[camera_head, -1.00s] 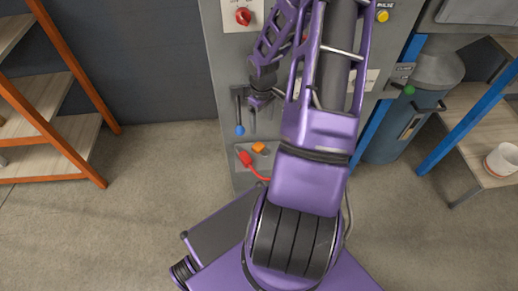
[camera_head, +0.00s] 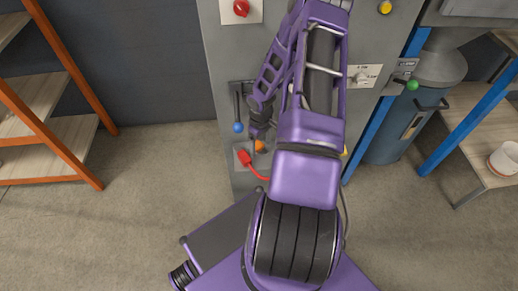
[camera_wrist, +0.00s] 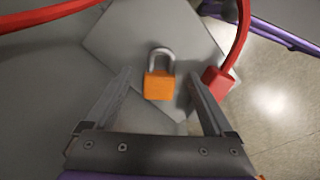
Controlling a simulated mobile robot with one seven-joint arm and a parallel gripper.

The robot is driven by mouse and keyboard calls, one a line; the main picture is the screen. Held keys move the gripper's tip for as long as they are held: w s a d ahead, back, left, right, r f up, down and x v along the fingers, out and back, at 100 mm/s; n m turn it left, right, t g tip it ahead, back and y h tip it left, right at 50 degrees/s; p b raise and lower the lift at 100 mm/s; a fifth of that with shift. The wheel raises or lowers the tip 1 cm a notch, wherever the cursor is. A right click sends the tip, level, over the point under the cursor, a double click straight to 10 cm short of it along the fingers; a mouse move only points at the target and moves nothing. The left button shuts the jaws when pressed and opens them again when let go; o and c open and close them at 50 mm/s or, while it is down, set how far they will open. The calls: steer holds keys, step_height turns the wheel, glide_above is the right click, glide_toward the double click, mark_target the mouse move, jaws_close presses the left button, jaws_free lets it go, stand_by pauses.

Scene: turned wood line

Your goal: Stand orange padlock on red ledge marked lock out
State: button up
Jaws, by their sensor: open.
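The orange padlock (camera_wrist: 158,85) with a grey shackle shows in the wrist view against a pale grey square plate (camera_wrist: 115,45). My gripper (camera_wrist: 160,76) is open, with one finger to each side of the padlock. The fingers look apart from it, and how far off it lies in depth I cannot tell. In the head view my gripper (camera_head: 258,134) is just above the padlock (camera_head: 260,146), low on the grey cabinet's front, and partly covers it. I cannot make out a red ledge marked lock out in either view.
A red plug (camera_head: 245,158) with a red cable is left of the padlock in the head view; the wrist view shows it close to the right finger (camera_wrist: 217,82). A lever with a blue knob (camera_head: 238,127) is nearby. An orange-framed shelf (camera_head: 60,110) stands left.

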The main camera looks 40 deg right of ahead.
steer(key=shift+f, duration=0.1)
steer(key=shift+c, duration=0.3)
jaws_close()
stand_by(0.4)
